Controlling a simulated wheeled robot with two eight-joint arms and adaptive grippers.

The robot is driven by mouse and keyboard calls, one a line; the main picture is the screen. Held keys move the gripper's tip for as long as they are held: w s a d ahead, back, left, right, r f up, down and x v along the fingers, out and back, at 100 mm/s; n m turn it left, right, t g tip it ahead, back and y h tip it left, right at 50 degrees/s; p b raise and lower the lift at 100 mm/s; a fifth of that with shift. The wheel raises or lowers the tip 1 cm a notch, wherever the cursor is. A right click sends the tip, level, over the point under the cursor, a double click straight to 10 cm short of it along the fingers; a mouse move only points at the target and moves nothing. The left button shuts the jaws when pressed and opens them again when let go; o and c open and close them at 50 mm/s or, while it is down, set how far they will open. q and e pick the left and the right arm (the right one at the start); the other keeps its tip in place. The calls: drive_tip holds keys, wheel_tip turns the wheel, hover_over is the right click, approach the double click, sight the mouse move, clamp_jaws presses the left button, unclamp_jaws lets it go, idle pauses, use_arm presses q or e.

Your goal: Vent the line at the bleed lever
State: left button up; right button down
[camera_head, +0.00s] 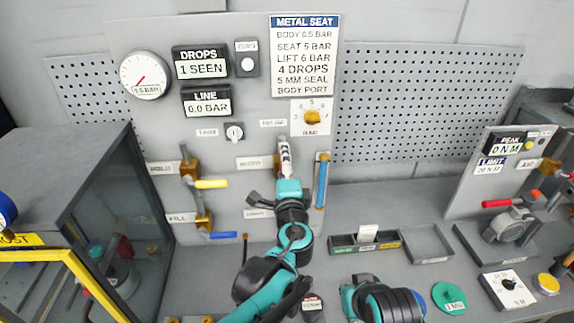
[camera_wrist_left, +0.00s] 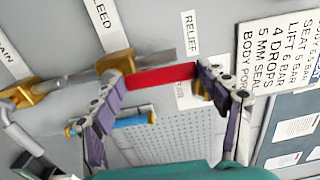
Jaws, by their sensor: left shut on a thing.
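The bleed lever (camera_wrist_left: 160,76) is a red bar in the left wrist view, beside a brass valve body (camera_wrist_left: 115,65) and a partly cut-off BLEED label (camera_wrist_left: 106,18). My left gripper (camera_wrist_left: 158,84) has its purple-padded fingers at either end of the visible red part and is shut on it. In the head view my left gripper (camera_head: 287,187) is up against the panel below the RELIEF label, and it hides the lever there. The line display (camera_head: 207,102) reads 0.0 BAR and the drops display (camera_head: 201,63) reads 1 SEEN. My right gripper does not show.
A yellow-handled valve (camera_head: 207,184) and a blue-handled valve (camera_head: 220,235) are left of my arm. A blue upright tube (camera_head: 322,181) stands close on the right. A parts tray (camera_head: 365,243) and an empty tray (camera_head: 427,244) lie on the bench.

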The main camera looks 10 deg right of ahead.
use_arm(q)
drive_tip(key=shift+w+r, duration=0.15)
drive_tip(key=shift+r, duration=0.05)
idle(0.3)
drive_tip(key=o, duration=1.4)
drive_tip(key=shift+o, duration=1.4)
drive_tip(key=shift+w, duration=0.1)
drive_tip(key=s, duration=1.1)
drive_tip(key=shift+s+f, duration=0.2)
drive_tip(key=shift+s, duration=0.15)
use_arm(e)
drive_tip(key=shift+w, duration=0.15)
